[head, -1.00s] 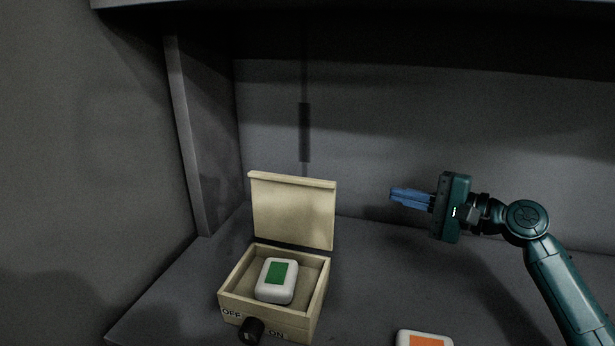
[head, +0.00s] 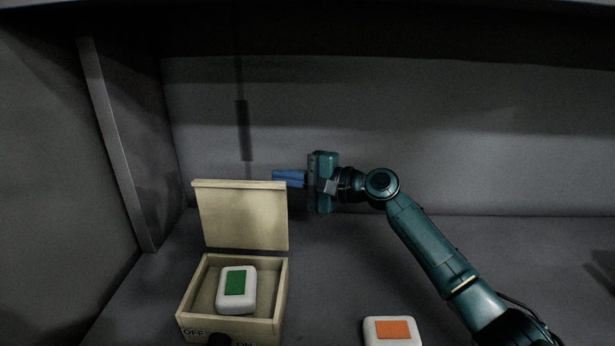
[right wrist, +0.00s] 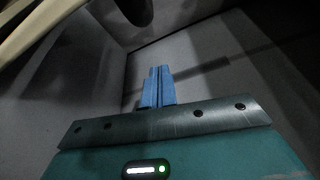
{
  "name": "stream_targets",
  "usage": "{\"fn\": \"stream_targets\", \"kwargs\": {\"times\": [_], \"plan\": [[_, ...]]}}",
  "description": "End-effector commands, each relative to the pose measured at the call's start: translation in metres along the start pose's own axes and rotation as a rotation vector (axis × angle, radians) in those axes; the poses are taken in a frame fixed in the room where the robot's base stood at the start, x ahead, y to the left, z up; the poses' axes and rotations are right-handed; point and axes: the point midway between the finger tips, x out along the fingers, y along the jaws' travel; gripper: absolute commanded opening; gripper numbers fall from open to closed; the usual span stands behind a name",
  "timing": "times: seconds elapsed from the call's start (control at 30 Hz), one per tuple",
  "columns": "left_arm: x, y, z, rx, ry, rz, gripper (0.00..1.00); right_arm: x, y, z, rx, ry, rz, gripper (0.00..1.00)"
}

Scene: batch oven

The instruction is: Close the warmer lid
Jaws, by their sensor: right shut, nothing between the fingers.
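The warmer (head: 272,328) is a cream box at the lower left of the head view, marked OFF and ON on its front with a black knob partly cut off at the bottom edge. Its lid (head: 243,217) stands open, upright at the back. A white item with a green label (head: 236,304) lies inside. My right gripper (head: 276,177), with blue fingers, is shut and empty at the upper right corner of the lid, by its top edge; I cannot tell if it touches. The fingers also show in the right wrist view (right wrist: 158,88). My left gripper is not in view.
A white item with an orange label (head: 392,343) lies on the grey surface right of the warmer. A grey upright panel (head: 118,150) stands at the left, and a wall closes off the back. The surface right of the warmer is mostly clear.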

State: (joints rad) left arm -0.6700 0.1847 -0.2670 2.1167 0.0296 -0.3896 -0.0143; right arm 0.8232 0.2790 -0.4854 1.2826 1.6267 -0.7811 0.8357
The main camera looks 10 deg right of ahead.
Motion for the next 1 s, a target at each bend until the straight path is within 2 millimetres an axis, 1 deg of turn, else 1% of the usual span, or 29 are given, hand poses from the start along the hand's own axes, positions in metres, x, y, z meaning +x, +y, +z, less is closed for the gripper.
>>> {"fn": "stream_targets", "kwargs": {"times": [0.03, 0.1, 0.3, 0.4, 0.53, 0.87, 1.0], "plan": [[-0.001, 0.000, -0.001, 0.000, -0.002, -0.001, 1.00, 0.009, -0.002, 0.002, 0.001, -0.002, 0.000, 0.00], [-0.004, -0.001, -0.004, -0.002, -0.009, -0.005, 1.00, 0.001, -0.002, 0.010, -0.002, 0.000, 0.002, 0.00], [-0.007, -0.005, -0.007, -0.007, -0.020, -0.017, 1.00, -0.006, -0.002, 0.029, -0.002, 0.000, 0.001, 0.00], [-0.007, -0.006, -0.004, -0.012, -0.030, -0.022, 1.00, -0.008, -0.001, 0.035, 0.000, 0.000, 0.001, 0.00], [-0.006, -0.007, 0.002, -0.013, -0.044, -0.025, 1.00, -0.009, 0.000, 0.038, 0.000, 0.000, 0.001, 0.00], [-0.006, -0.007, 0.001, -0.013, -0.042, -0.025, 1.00, -0.008, 0.000, 0.038, -0.002, 0.000, 0.000, 0.00], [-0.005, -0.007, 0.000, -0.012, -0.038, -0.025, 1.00, -0.005, 0.000, 0.041, -0.018, -0.001, -0.007, 0.00]]}}
